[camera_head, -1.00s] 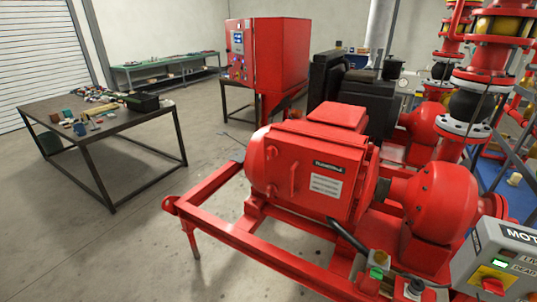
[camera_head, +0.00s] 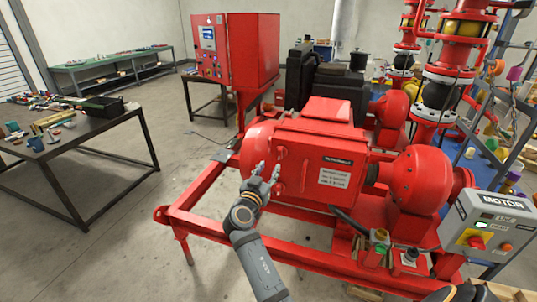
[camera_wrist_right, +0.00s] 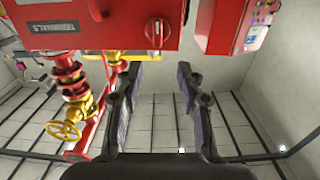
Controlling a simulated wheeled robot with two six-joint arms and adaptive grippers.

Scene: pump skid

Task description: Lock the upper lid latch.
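The red terminal box (camera_head: 340,205) has a lid with a black label, a white plate and a vertical handle (camera_head: 303,176). The upper lid latch (camera_head: 282,154) sits at the lid's left edge. In the right wrist view, which is upside down, a round red latch (camera_wrist_right: 157,32) shows near the box edge beside the label, its bar roughly upright in the picture. My right gripper (camera_head: 267,168) is just left of the lid, close to the latches. The left gripper is out of view.
The red frame rail (camera_head: 215,235) runs below the gripper. A grey motor control box (camera_head: 485,228) stands at the right. A red control cabinet (camera_head: 238,50) is behind, and a table (camera_head: 75,150) with small items is at the left. Open floor lies between.

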